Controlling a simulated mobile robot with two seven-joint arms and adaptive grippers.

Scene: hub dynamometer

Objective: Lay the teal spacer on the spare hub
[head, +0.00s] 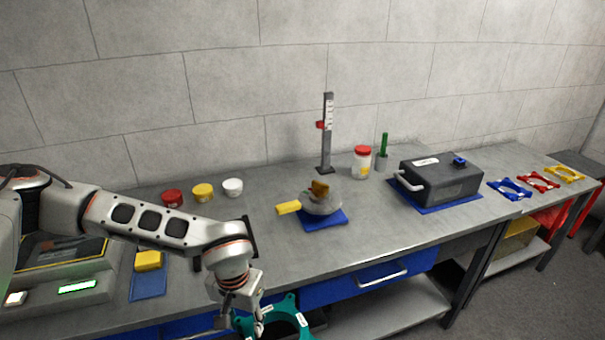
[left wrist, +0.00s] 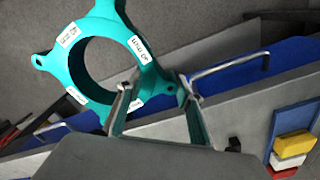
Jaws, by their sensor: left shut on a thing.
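The teal spacer (head: 287,304) is a flat ring with lugs and small white labels. My left gripper (head: 251,318) is shut on it and holds it off the front edge of the bench, at the bottom of the head view. In the left wrist view the spacer (left wrist: 78,75) shows beyond the fingers (left wrist: 158,92), which grip it by its near edge. I cannot tell which thing is the spare hub. A grey rounded piece (head: 322,204) with a yellow handle and an orange-brown block sits on a blue pad mid-bench. My right gripper is not in view.
A dark grey box (head: 442,181) stands on a blue mat at right. Blue (head: 510,189), red (head: 538,181) and yellow (head: 565,174) flat rings lie beyond it. A scale post (head: 326,135), a red-lidded jar (head: 362,163) and small pots (head: 203,192) stand at the back.

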